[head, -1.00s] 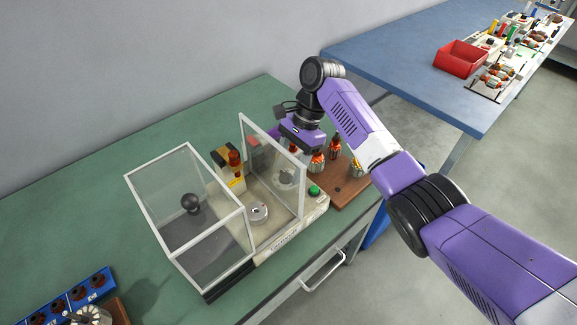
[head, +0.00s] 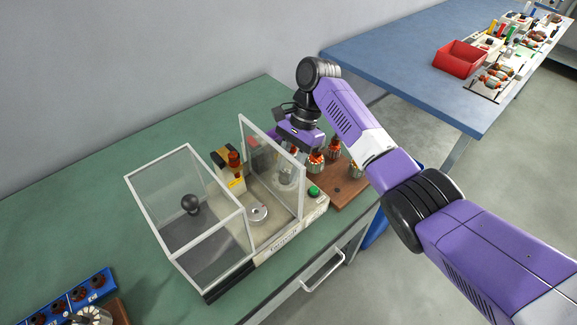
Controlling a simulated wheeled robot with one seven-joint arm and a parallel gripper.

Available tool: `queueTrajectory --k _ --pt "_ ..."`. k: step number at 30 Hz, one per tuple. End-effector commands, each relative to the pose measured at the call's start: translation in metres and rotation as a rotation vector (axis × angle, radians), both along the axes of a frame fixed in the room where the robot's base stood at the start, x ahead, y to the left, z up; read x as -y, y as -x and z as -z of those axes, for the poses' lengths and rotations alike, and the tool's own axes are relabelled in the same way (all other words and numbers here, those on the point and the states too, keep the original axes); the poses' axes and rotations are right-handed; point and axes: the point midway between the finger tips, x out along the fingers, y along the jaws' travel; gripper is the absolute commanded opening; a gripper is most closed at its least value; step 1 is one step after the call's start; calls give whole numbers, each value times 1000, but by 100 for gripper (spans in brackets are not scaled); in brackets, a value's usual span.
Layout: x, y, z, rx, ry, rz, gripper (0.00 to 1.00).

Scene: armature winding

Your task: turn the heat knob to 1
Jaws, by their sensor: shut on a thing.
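A round pale grey knob (head: 258,213) with a small red mark sits on top of the cream machine (head: 283,238), between its clear guard and a standing clear panel. Its scale is too small to read. My gripper (head: 291,151) points down on the far right side of the panel, apart from this knob. It is shut on what looks like a grey armature (head: 287,173), seen dimly through the panel. My fingertips are partly hidden by the panel and my wrist.
The clear panel (head: 272,165) stands between my gripper and the knob. A clear guard (head: 185,205) covers a black ball handle. A green button (head: 314,191) is at the machine's right end. Several armatures stand on a brown board (head: 347,191). Green bench is free behind.

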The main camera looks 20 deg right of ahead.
Motion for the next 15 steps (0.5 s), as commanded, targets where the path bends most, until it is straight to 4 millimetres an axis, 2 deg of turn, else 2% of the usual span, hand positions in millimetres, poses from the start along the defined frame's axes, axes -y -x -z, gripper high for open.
queueTrajectory --k 15 --pt "-4 -4 1 -3 0 -447 0"
